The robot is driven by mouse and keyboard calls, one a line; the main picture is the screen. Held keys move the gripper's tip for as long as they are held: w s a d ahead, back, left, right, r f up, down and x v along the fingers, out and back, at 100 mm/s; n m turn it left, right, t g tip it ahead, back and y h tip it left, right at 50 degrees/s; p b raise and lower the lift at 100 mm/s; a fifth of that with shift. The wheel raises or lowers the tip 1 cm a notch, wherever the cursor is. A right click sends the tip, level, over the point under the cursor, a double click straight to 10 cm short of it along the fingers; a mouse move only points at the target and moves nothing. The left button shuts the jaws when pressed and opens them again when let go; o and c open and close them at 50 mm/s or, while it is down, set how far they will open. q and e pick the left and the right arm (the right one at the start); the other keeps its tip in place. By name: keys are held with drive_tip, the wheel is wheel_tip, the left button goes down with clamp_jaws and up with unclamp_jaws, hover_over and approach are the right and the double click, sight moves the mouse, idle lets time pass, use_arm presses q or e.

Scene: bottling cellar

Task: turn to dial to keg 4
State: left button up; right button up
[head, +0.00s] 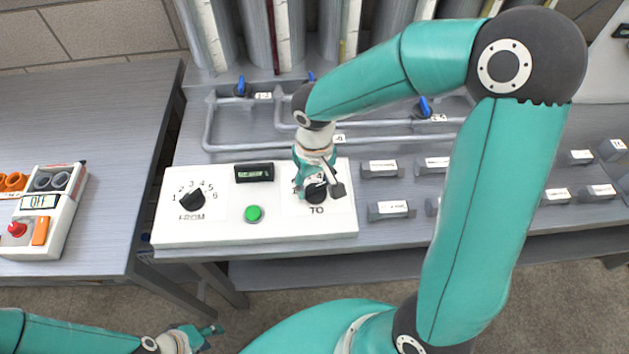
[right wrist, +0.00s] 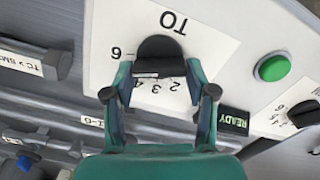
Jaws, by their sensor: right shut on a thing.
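The black TO dial (head: 316,192) sits at the right of a white control panel (head: 285,228); in the right wrist view the dial (right wrist: 160,52) has numbers around it, some hidden by my fingers. My right gripper (head: 318,188) is lowered over this dial, its fingers on either side, shut on it; the fingers also show in the right wrist view (right wrist: 158,92). Which number the dial points at I cannot tell. My left gripper (head: 208,335) is low in the head view, away from the panel; its finger opening is unclear.
A black FROM dial (head: 192,198), a green button (head: 254,214) and a small display (head: 254,173) reading READY (right wrist: 234,121) share the panel. Pipes with blue valves (head: 424,107) run behind. Grey labelled blocks (head: 391,210) stand right. A device (head: 42,215) reading OFF sits left.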

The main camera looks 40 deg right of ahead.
sight(313, 185)
drive_tip(key=n, duration=1)
drive_tip(key=shift+a, duration=0.15)
drive_tip(key=shift+r, duration=0.1)
idle(0.4)
drive_tip(key=o, duration=1.2)
drive_tip(key=shift+c, duration=0.2)
wheel_tip(313, 185, up, 12)
